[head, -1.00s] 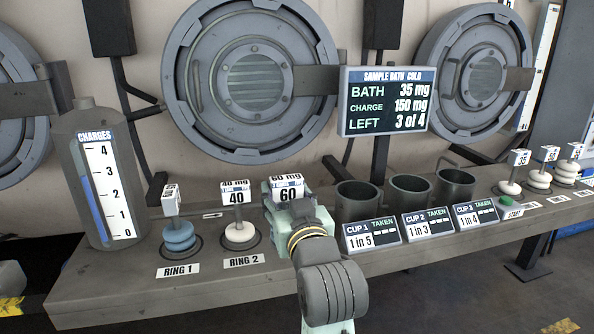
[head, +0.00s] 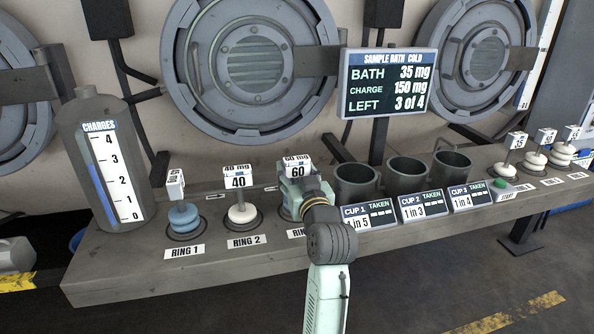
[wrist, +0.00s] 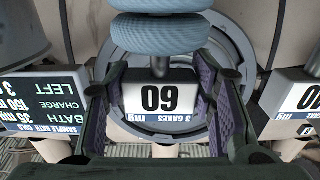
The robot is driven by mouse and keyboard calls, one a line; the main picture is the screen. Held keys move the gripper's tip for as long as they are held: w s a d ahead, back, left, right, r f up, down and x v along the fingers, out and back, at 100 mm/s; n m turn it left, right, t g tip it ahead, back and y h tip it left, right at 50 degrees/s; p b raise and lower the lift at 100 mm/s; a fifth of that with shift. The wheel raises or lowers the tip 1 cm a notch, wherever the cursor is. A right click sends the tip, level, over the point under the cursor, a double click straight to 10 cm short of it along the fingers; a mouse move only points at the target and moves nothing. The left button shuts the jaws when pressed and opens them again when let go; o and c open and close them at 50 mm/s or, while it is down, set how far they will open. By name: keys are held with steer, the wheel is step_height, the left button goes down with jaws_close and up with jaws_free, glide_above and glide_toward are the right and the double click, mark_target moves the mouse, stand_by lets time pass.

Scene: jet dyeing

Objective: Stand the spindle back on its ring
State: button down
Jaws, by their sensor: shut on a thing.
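My gripper (head: 294,194) is shut on the white block head of the 60 mg spindle (head: 298,170), above the bench's third place, right of ring 2. In the wrist view the block, marked 60 and "3 cakes", sits between the two fingers of my gripper (wrist: 162,105). Blue cakes (wrist: 160,30) show on the spindle's rod beyond the block. In the head view my wrist hides the spindle's lower part and its ring. Only a piece of the third ring's label (head: 296,233) shows. I cannot tell whether the spindle's foot touches the ring.
On the left stand a blue-cake spindle (head: 184,217) on ring 1 and the 40 mg spindle (head: 242,214) on ring 2, close to my gripper. Cup 1 (head: 356,184) stands close on the right, followed by two more cups. A display (head: 388,92) is above them.

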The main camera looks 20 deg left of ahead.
steer(key=shift+f, duration=0.1)
steer(key=c, duration=0.7)
jaws_free()
steer(key=shift+s, duration=0.1)
steer(key=p+v, duration=0.2)
steer(key=v, duration=1)
steer(key=shift+p, duration=0.35)
